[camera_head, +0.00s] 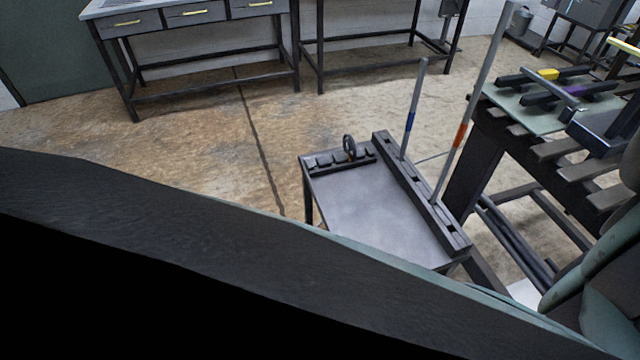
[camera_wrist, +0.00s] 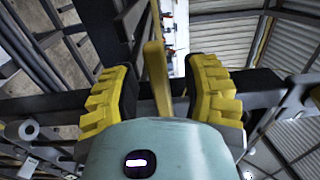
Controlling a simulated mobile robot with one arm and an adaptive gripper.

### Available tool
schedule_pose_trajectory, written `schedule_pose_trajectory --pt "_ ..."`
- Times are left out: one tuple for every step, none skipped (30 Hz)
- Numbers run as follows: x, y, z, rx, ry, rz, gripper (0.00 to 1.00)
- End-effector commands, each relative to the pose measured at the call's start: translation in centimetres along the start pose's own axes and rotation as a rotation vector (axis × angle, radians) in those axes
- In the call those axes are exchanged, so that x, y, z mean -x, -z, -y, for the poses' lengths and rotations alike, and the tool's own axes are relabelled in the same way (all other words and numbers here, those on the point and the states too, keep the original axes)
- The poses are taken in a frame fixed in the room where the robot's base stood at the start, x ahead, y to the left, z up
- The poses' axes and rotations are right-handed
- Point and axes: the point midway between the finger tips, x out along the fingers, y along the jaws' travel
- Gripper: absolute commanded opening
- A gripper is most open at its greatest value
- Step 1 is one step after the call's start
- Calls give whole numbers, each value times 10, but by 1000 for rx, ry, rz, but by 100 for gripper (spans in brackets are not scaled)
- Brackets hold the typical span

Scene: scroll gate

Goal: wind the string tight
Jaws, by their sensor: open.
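A small grey table (camera_head: 375,215) stands on the floor right of centre in the head view. A dark rail along its right edge carries two upright posts, one with a blue band (camera_head: 409,122) and one with an orange band (camera_head: 460,136). A thin pale line (camera_head: 432,156), which may be the string, runs between the posts. A small dark wheel (camera_head: 349,146) stands on a low rack at the table's back left. My gripper (camera_wrist: 162,68) shows in the wrist view with its yellow-padded fingers apart. A tan strip (camera_wrist: 157,75) shows between them; I cannot tell whether it touches.
A dark workbench (camera_head: 550,110) with tools stands right of the small table. Drawer benches (camera_head: 190,14) line the back wall. The floor (camera_head: 190,150) left of the small table is clear. In the wrist view a dark beam (camera_wrist: 260,88) crosses behind the fingers.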

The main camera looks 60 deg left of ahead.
Motion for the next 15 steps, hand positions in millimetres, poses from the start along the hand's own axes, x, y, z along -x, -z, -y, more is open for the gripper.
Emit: schedule_pose_trajectory --pt "0 0 0 0 0 1 46" --pt "0 0 0 0 0 1 46" --pt "0 -1 0 0 0 1 51" --pt "0 -1 0 0 0 1 48" --pt "0 -1 0 0 0 1 45" --pt "0 -1 0 0 0 1 41" --pt "0 -1 0 0 0 1 38" --pt "0 -1 0 0 0 1 35" --pt "0 -1 0 0 0 1 31" --pt "0 -1 0 0 0 1 27" --pt "0 -1 0 0 0 1 24" --pt "0 -1 0 0 0 1 20" --pt "0 -1 0 0 0 1 17" --pt "0 -1 0 0 0 1 14" --pt "0 -1 0 0 0 1 10"
